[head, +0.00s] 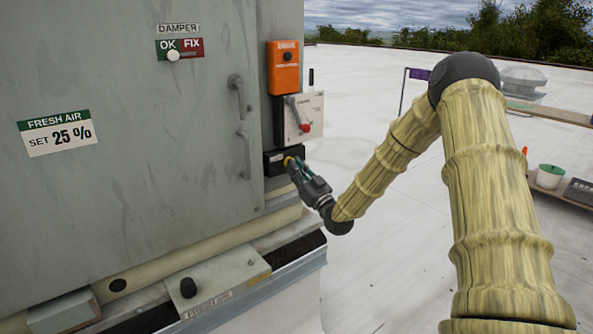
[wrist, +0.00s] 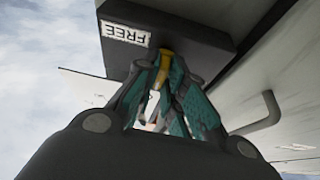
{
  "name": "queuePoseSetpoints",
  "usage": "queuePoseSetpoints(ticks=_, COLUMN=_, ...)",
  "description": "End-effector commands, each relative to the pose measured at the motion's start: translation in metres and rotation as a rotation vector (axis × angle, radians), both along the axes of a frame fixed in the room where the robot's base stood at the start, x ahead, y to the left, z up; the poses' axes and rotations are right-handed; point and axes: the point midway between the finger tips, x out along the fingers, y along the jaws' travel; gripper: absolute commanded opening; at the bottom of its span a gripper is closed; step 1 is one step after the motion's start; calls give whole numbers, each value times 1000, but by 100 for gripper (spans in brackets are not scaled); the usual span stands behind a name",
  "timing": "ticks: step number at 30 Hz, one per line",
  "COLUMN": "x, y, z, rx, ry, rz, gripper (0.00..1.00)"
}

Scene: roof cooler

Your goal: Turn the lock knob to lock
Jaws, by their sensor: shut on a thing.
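A dark lock block (head: 272,162) is mounted low at the right edge of the grey cabinet, under the switch box. It fills the top of the wrist view (wrist: 195,35), where a white label reading FREE (wrist: 125,34) appears upside down. A small yellow knob (wrist: 166,58) sticks out of the block. My gripper (head: 293,164) reaches the block from the right, and its teal-lined fingers (wrist: 163,75) are closed around the knob. The fingers hide part of the knob, so its exact turn and any LOCK mark cannot be seen.
An orange box (head: 283,68) and a switch box with a red-tipped lever (head: 302,118) sit just above the block. The white roof right of the cabinet is largely open.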

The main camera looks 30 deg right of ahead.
Motion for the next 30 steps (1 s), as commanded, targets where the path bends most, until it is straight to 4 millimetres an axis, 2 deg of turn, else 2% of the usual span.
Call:
queuePoseSetpoints(ticks=12, x=-1, y=-1, z=-3, rx=-6, ry=5, rz=-1, gripper=0)
queuePoseSetpoints(ticks=13, x=-1, y=-1, z=-3, rx=-6, ry=5, rz=-1, gripper=15)
queuePoseSetpoints(ticks=16, x=-1, y=0, z=-2, rx=-6, ry=4, rz=0, gripper=33)
queuePoseSetpoints(ticks=26, x=-1, y=0, z=-1, rx=-6, ry=2, rz=1, gripper=33)
queuePoseSetpoints(ticks=30, x=-9, y=-1, z=-5, rx=-6, ry=2, rz=0, gripper=33)
